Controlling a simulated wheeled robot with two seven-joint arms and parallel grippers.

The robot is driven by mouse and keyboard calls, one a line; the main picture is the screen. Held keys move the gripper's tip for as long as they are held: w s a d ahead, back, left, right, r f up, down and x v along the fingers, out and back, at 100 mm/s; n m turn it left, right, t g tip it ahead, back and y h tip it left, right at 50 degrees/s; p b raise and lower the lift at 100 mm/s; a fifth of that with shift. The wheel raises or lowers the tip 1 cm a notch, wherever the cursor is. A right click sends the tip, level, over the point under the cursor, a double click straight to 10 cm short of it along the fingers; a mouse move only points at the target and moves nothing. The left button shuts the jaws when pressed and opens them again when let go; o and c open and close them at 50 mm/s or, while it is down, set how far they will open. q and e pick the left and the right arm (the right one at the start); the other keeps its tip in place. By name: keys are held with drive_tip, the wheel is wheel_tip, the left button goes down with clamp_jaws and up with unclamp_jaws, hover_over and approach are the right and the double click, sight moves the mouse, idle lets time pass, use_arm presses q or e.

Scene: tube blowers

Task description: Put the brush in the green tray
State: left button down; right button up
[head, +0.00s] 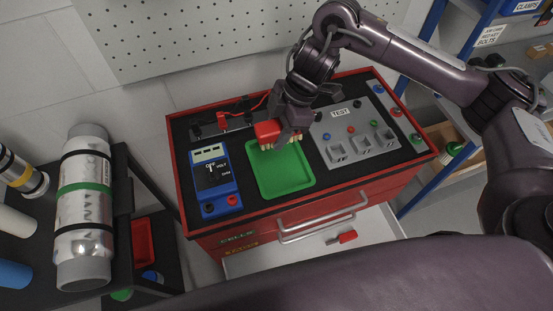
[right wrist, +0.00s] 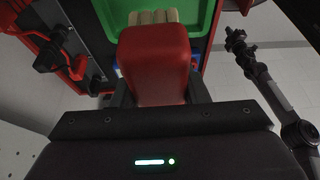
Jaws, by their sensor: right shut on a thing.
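The brush has a red handle block (head: 267,131) and pale bristles. My right gripper (head: 285,132) is shut on it and holds it over the back part of the green tray (head: 280,178). In the right wrist view the red handle of the brush (right wrist: 154,65) sits between the fingers, with its pale bristles pointing toward the green tray (right wrist: 113,12). I cannot tell whether the brush touches the tray. The tray lies on the black top of the red cabinet, and the part of it that shows is empty.
A blue multimeter (head: 212,178) lies left of the tray, and a grey test panel (head: 352,132) stands right of it. Red and black clips (head: 222,122) lie behind. An open drawer (head: 315,240) below holds a red-handled item (head: 347,237). A dark cart with cylinders (head: 85,200) stands left.

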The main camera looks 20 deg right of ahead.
drive_tip(key=b, duration=0.1)
hover_over(272, 169)
drive_tip(key=d, duration=0.1)
wheel_tip(272, 169, down, 8)
drive_tip(key=shift+w+d+f, duration=0.1)
drive_tip(key=shift+d+f, duration=0.05)
drive_tip(key=shift+f, duration=0.1)
drive_tip(key=shift+f+b, duration=0.45)
drive_tip(key=shift+f, duration=1.9)
drive_tip(key=shift+f, duration=0.15)
drive_tip(key=o, duration=1)
drive_tip(key=shift+r, duration=0.2)
drive_tip(key=p+v, duration=0.2)
drive_tip(key=v, duration=1)
drive_tip(key=shift+d, duration=0.1)
